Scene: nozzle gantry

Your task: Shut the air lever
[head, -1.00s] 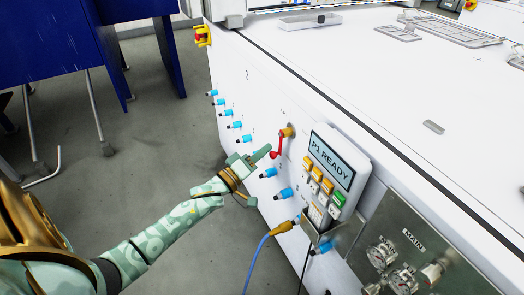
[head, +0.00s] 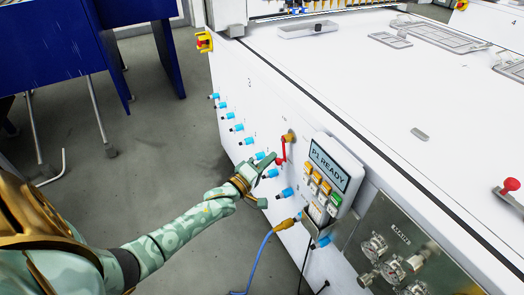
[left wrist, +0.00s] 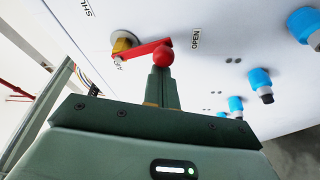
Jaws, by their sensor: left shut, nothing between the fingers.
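The air lever (head: 283,150) is a red arm with a red ball end on a brass hub (head: 289,137), on the white machine's front panel. It hangs down from the hub in the head view. In the left wrist view the lever (left wrist: 147,50) runs from the brass hub (left wrist: 124,42) to the red ball (left wrist: 163,56), with "OPEN" printed beyond the ball and "SHUT" above the hub. My left gripper (head: 273,157) is shut and empty, its fingertips (left wrist: 162,76) right by the ball. I cannot tell whether they touch. My right gripper is not in view.
Blue fittings (head: 236,127) stick out along the panel near the lever. A control box reading "P1 READY" (head: 330,168) juts out to the right, with a blue cable (head: 262,250) plugged in below. A gauge plate (head: 395,245) is further right.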

